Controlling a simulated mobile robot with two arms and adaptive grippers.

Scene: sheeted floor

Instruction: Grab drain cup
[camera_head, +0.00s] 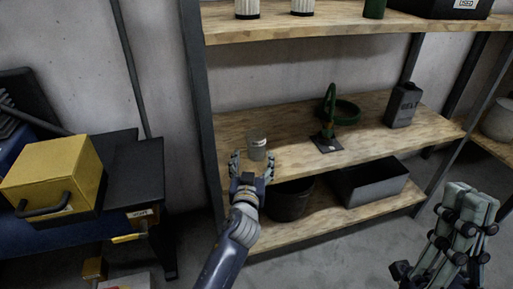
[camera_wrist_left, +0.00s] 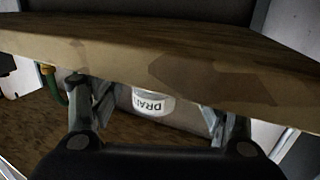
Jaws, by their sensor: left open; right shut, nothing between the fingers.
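The drain cup (camera_head: 257,147) is a small clear cup standing on the middle wooden shelf, near its left end. In the left wrist view the cup (camera_wrist_left: 152,104) shows a white label with upside-down lettering that reads like "DRAIN". My left gripper (camera_head: 252,164) is open just in front of the cup. In the left wrist view the cup appears between the two spread fingers of my left gripper (camera_wrist_left: 158,112), and contact with them cannot be made out. My right gripper (camera_head: 468,213) is shut and empty at the lower right, away from the shelf.
Below are a dark bucket (camera_head: 290,203) and an open grey bin (camera_head: 368,184). A yellow box (camera_head: 52,172) stands at the left.

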